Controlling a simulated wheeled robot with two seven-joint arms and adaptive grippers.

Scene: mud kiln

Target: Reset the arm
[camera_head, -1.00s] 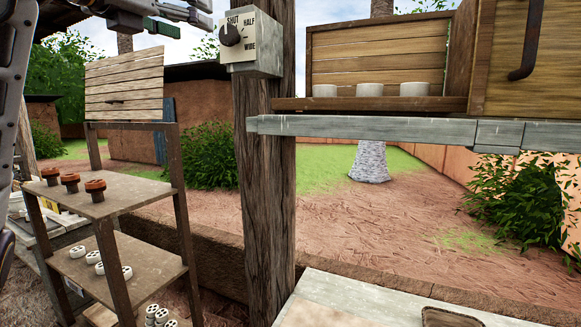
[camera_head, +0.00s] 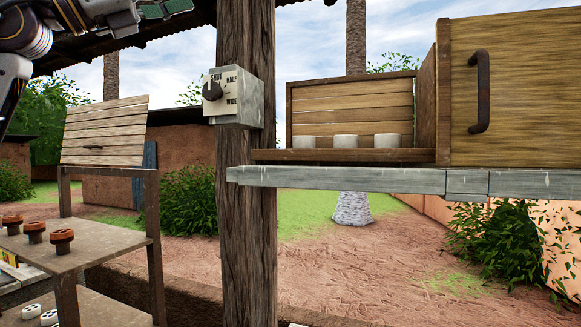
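My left arm comes in at the top left corner, and its gripper (camera_head: 165,9) is at the top edge, above and to the left of the dial box. The frame cuts off part of the gripper, so I cannot tell whether it is open or shut. It is apart from the dial. The pale dial box (camera_head: 240,97) is fixed to a wooden post (camera_head: 247,210). Its face is marked SHUT, HALF and WIDE, and its dark round knob (camera_head: 212,90) sits near the SHUT mark. My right gripper is out of view.
An open wooden cabinet (camera_head: 350,100) holds three white cups on its shelf, above a grey beam (camera_head: 350,179). A shelf rack (camera_head: 75,247) at left holds brown pieces (camera_head: 62,240) and white pieces below.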

